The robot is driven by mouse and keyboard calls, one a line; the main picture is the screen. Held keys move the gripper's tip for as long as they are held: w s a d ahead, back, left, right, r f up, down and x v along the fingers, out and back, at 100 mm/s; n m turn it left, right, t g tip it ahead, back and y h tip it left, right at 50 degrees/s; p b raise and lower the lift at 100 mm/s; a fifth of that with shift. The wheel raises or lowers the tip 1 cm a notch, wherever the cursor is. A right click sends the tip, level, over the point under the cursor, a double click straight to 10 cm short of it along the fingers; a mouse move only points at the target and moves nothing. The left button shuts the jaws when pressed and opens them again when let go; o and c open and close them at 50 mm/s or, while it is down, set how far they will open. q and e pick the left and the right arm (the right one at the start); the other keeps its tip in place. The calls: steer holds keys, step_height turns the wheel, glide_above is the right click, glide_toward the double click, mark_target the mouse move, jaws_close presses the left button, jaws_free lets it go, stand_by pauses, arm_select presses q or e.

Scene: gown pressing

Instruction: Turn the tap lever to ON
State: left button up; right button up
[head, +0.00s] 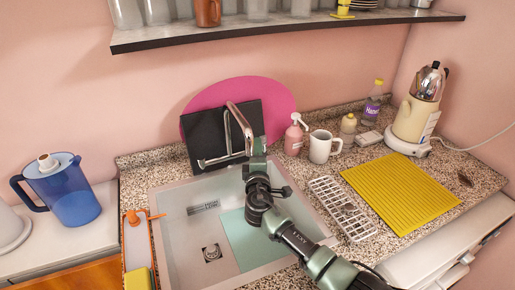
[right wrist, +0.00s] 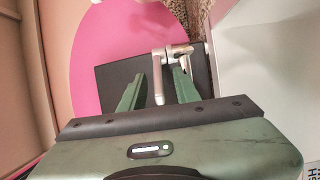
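The chrome tap (head: 240,122) stands behind the sink, in front of a dark board. A thin horizontal bar, perhaps its lever, shows at its lower left. My right gripper (head: 257,148) is at the tap's right side, over the back of the sink, and partly hides the tap's base. In the right wrist view the two green fingers (right wrist: 159,76) are apart, with part of the metal tap (right wrist: 158,60) between them in the picture. I cannot tell whether they touch it. My left gripper is not in view.
The sink (head: 180,235) lies below my right arm. A black board (head: 205,150) and pink round board (head: 275,95) lean behind the tap. A pink soap bottle (head: 294,140) and white mug (head: 321,148) stand to the right. A blue jug (head: 72,195) stands left.

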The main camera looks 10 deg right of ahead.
steer(key=shift+w+d, duration=0.1)
steer(key=shift+w, duration=0.15)
jaws_close()
stand_by(1.4)
